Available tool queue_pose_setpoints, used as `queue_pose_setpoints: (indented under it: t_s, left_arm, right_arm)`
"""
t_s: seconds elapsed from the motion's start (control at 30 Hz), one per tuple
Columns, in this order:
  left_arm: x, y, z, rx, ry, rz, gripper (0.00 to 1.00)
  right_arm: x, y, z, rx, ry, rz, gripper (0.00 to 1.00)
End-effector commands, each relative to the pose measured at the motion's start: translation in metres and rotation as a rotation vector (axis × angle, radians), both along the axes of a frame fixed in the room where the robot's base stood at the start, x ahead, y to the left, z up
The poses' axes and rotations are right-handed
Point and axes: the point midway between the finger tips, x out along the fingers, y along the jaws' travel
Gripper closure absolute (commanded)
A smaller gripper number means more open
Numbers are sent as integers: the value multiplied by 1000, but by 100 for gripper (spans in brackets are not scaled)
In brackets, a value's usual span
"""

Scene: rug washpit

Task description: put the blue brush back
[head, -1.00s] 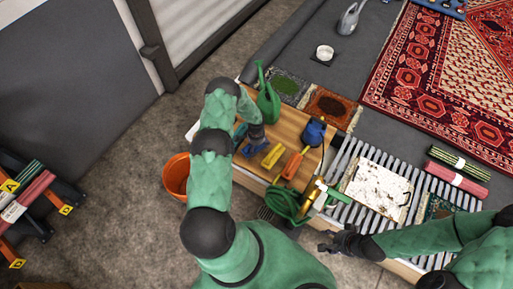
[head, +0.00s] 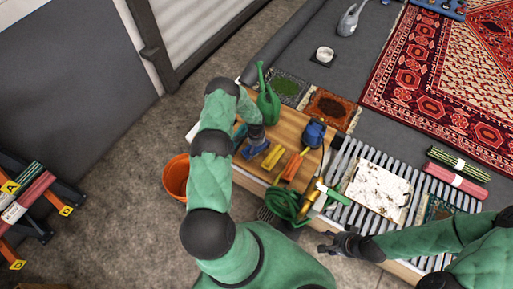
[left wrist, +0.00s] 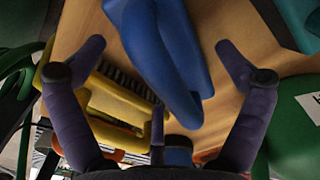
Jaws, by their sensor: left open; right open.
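The blue brush (head: 254,151) lies on the wooden board (head: 285,122), to the left of a yellow brush (head: 272,157). My left gripper (head: 257,139) is right over the blue brush and partly hides it. In the left wrist view the blue brush (left wrist: 165,50) lies between the spread fingers of my open left gripper (left wrist: 160,48). I cannot tell whether the fingers touch it. The yellow brush (left wrist: 115,100) is close beside one finger. My right gripper (head: 331,243) is open and empty, in front of the slatted rack.
A green watering can (head: 267,103) stands just behind my left gripper. An orange-handled tool (head: 292,167), a dark blue device (head: 315,131) and a coiled green hose (head: 284,202) are to the right. An orange bucket (head: 176,177) stands on the floor at left.

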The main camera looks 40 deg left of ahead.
Motion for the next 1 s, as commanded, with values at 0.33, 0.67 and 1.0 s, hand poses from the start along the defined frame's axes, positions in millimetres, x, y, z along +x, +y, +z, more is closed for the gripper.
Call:
queue_pose_setpoints:
  t_s: [0.33,0.67,1.0]
  left_arm:
    - [1,1,73,1,-2,0,0]
    - [1,1,111,1,0,0,0]
    - [0,1,113,0,0,0,0]
  right_arm:
    - [0,0,31,0,-1,0,45]
    - [0,0,44,0,0,0,45]
    - [0,0,44,0,0,0,45]
